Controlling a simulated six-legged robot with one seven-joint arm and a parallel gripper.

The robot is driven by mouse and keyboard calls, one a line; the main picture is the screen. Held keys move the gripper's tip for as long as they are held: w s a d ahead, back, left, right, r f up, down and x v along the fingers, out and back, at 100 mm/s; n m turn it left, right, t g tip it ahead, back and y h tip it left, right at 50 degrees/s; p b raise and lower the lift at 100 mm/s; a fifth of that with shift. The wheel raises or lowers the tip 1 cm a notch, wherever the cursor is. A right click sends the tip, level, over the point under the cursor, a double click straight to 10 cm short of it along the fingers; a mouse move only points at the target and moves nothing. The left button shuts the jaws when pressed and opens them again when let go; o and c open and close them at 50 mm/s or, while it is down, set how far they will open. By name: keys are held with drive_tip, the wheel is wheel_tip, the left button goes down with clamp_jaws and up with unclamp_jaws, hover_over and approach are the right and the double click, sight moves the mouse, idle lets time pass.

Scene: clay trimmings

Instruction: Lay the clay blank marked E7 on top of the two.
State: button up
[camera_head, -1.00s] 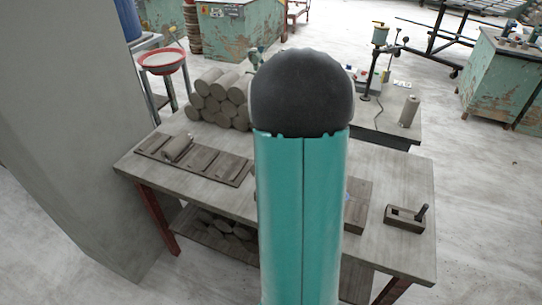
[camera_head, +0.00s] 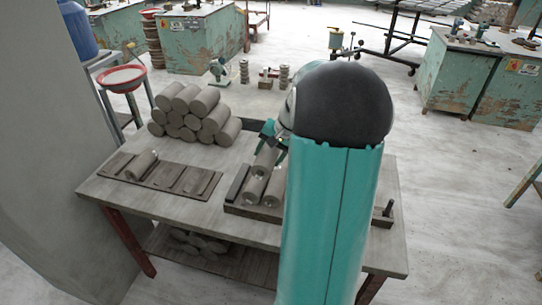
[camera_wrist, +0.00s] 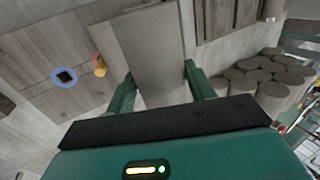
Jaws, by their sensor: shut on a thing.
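In the wrist view the held blank (camera_wrist: 140,45) lies between my two green fingers (camera_wrist: 162,90). Two clay blanks, the left one (camera_head: 254,188) and the right one (camera_head: 274,190), lie side by side on a dark wooden stand (camera_head: 236,210) just below and in front of the held blank. I cannot tell whether the held blank touches them. No E7 mark is readable. My arm hides part of the stand's right side.
A stack of clay cylinders (camera_head: 192,115) stands at the back left of the bench (camera_head: 165,200). A red basin (camera_head: 121,78) stands beyond the bench.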

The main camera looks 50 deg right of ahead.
drive_tip(key=shift+s+r, duration=0.1)
drive_tip(key=shift+f, duration=2.85)
drive_tip(key=shift+f, duration=0.75)
drive_tip(key=o, duration=1.5)
drive_tip(key=shift+s, duration=0.1)
drive_tip(key=v, duration=1.4)
drive_tip(key=shift+w+r, duration=0.25)
drive_tip(key=shift+r, duration=0.1)
